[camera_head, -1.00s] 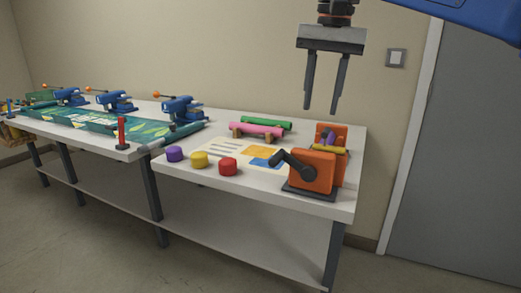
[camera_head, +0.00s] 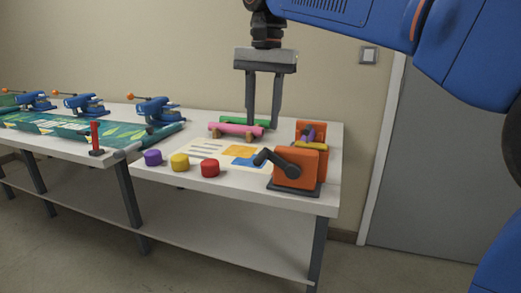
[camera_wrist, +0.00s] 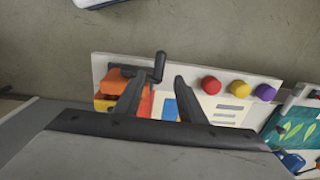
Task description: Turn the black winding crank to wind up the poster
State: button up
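The black winding crank (camera_head: 276,162) sticks out on the left side of the orange winder (camera_head: 297,168) at the table's front right corner. It also shows in the wrist view (camera_wrist: 159,66), beyond my fingertips. The poster (camera_head: 225,150), white with yellow and blue blocks, lies flat on the table left of the winder. My gripper (camera_head: 262,124) hangs pointing down, its two fingers apart with nothing between them. It is above the table, up and slightly left of the crank in the head view, and not touching it. In the wrist view both fingers (camera_wrist: 155,95) show, spread.
Purple (camera_head: 153,157), yellow (camera_head: 180,162) and red (camera_head: 210,168) knobs stand along the front edge. Pink (camera_head: 236,130) and green rolls lie at the back. Blue clamp-like devices (camera_head: 158,110) and a green banner are on the left table. A grey door (camera_head: 430,160) is at right.

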aim_at(261, 154)
jog(key=f, duration=0.9)
jog(key=shift+w+a, duration=0.1)
jog(key=shift+a, duration=0.1)
grip_shut()
